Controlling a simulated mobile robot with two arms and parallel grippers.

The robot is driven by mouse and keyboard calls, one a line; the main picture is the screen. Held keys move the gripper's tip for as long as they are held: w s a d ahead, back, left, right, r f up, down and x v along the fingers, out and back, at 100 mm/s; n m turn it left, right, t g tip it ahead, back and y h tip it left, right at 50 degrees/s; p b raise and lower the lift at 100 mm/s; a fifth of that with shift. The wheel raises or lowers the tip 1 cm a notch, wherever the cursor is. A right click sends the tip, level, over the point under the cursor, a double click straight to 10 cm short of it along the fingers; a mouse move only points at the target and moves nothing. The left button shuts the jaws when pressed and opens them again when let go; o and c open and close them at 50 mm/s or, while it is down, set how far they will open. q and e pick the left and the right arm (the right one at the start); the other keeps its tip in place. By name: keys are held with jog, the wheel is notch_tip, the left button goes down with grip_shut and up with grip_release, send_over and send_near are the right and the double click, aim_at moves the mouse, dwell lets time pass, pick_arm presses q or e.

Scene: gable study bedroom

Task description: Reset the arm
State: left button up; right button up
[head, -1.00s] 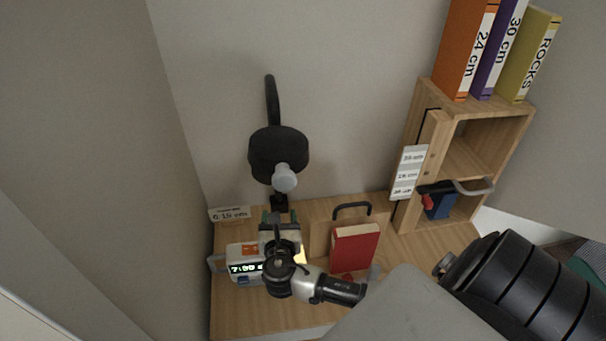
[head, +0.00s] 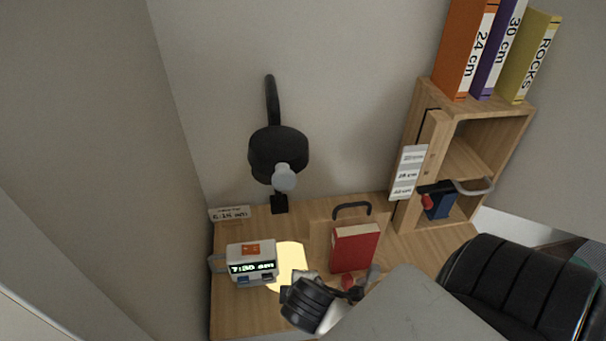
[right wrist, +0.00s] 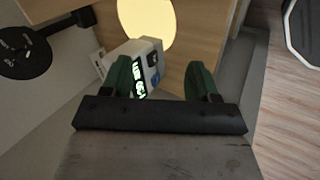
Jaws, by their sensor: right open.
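My right arm comes in from the right in the head view, its black wrist (head: 308,303) low over the front of the desk (head: 235,318). The fingers of my right gripper are not clear there. In the right wrist view my right gripper (right wrist: 163,75) has its two green fingers apart with nothing held between them. The white alarm clock (head: 252,262) stands on the desk left of my wrist, showing what looks like 7:30. It also shows in the right wrist view (right wrist: 150,58), partly behind one finger. My left gripper is in neither view.
A black wall lamp (head: 278,150) hangs above a bright round light patch (head: 290,262) on the desk. A red book (head: 354,248) stands right of the patch. A wooden shelf (head: 425,150) with labelled binders (head: 466,50) is at the right.

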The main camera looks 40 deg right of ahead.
jog(key=shift+s+a+m+y, duration=0.15)
jog(key=shift+s+m+y, duration=0.15)
dwell(0.4)
jog(key=s+a+r+m+g+y, duration=0.25)
jog(key=s+r+m+y, duration=0.2)
jog(key=s+m, duration=0.3)
notch_tip(320, 180, down, 26)
jog(key=a, duration=0.1)
jog(key=s+d+f+g+h+b, duration=0.1)
jog(key=s+d+f+g, duration=0.1)
jog(key=s+f, duration=1.5)
jog(key=shift+s+d+f+n, duration=0.25)
jog(key=shift+d+f+n, duration=0.1)
jog(key=shift+d+n, duration=0.15)
